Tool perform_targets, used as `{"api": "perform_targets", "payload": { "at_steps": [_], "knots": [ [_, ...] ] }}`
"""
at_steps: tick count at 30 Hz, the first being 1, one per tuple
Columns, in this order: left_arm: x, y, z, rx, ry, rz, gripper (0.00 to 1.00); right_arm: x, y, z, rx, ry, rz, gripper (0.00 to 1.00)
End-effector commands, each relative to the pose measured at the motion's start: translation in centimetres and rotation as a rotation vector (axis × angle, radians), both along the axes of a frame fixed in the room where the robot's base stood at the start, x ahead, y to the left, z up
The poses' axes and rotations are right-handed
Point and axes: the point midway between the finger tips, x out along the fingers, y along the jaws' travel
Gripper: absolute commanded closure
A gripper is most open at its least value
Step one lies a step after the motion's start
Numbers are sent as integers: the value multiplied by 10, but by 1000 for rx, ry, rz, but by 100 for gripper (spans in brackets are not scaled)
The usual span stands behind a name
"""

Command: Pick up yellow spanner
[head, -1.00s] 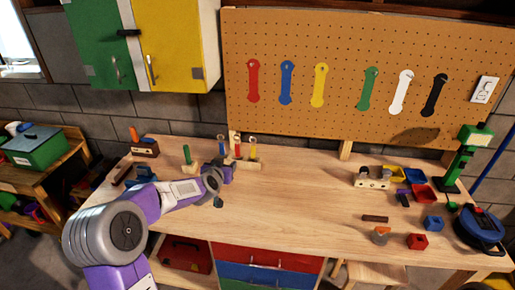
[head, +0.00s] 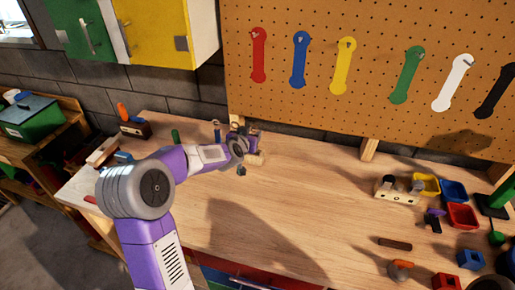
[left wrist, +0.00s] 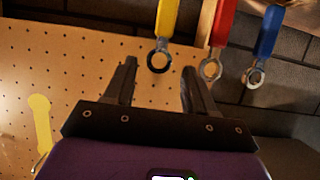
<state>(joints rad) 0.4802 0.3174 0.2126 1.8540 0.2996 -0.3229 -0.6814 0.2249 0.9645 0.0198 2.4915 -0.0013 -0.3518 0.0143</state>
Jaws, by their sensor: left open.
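The yellow spanner (left wrist: 164,22) shows at the top of the left wrist view, its metal ring end between my left gripper's fingertips in the picture. Whether the ring is truly between the fingers or beyond them I cannot tell. My left gripper (left wrist: 158,68) is open and empty. The red spanner (left wrist: 221,25) and blue spanner (left wrist: 266,32) stand beside the yellow one. In the head view my left gripper (head: 253,142) is at the small wooden rack (head: 256,159) at the back of the bench; my arm hides most of the spanners there. My right gripper is out of view.
The pegboard (head: 300,110) behind the bench carries flat coloured spanner shapes, including a yellow one (head: 342,66). The bench middle (head: 310,200) is clear. Coloured bins (head: 462,216) and a wooden block (head: 397,192) lie to the right.

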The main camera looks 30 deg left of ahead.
Motion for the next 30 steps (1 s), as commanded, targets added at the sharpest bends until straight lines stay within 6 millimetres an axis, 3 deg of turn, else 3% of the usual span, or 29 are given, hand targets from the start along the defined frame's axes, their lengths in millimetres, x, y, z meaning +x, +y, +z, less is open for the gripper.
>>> {"api": "perform_targets", "payload": {
  "at_steps": [1, 9, 20, 30],
  "knots": [
    [0, 0, -14, 0, 0, 0, 45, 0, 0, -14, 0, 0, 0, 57],
    [1, 0, -42, 0, 0, 0, 45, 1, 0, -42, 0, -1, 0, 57],
    [27, 6, -55, -2, 1, -1, 45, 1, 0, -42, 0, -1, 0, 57],
    [64, 16, -73, -1, 1, 0, 45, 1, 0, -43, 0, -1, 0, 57]
  ]
}}
